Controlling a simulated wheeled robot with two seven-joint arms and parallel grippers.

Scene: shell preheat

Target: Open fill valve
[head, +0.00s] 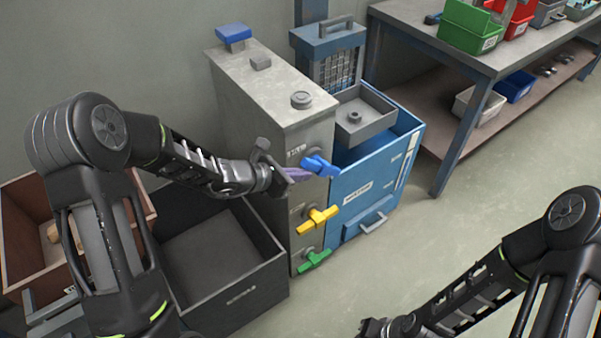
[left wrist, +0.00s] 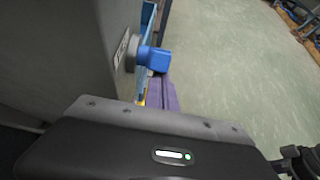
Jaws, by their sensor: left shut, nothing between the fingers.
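A grey machine (head: 270,95) carries three valve handles on its front: a blue one (head: 320,166) at the top, a yellow one (head: 317,218) below it and a green one (head: 314,260) lowest. A small label beside the blue handle is too small to read surely. My left gripper (head: 304,174), with purple fingers, is shut and empty right at the blue handle. In the left wrist view the blue handle (left wrist: 152,58) stands just beyond the purple fingers (left wrist: 160,95); I cannot tell whether they touch. My right gripper (head: 375,328) is at the bottom edge, its fingers not clear.
An open dark bin (head: 250,292) stands below my left arm, with a brown wooden box (head: 22,255) further left. A blue cabinet (head: 375,200) stands right of the machine. A workbench (head: 480,55) with coloured bins is at the back right.

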